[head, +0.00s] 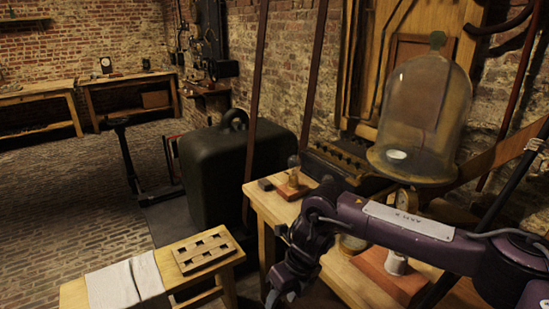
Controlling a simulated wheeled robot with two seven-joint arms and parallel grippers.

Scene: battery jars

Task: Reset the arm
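My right arm comes in from the right, dark purple with a white label plate. It reaches across the front of the wooden workbench (262,204). My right gripper (281,297) hangs low at the bottom edge of the head view, to the right of a low wooden stool. Its fingertips are small, dark and partly cut off, so I cannot tell whether it is open or shut. I see nothing clearly held in it. My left gripper is not in view.
The stool (228,263) carries a wooden rack with square holes (203,250) and a white cloth (125,284). A glass bell jar (425,110) stands above the workbench. A small wooden-based device (292,186) sits at the bench's left end. Brick floor at left is open.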

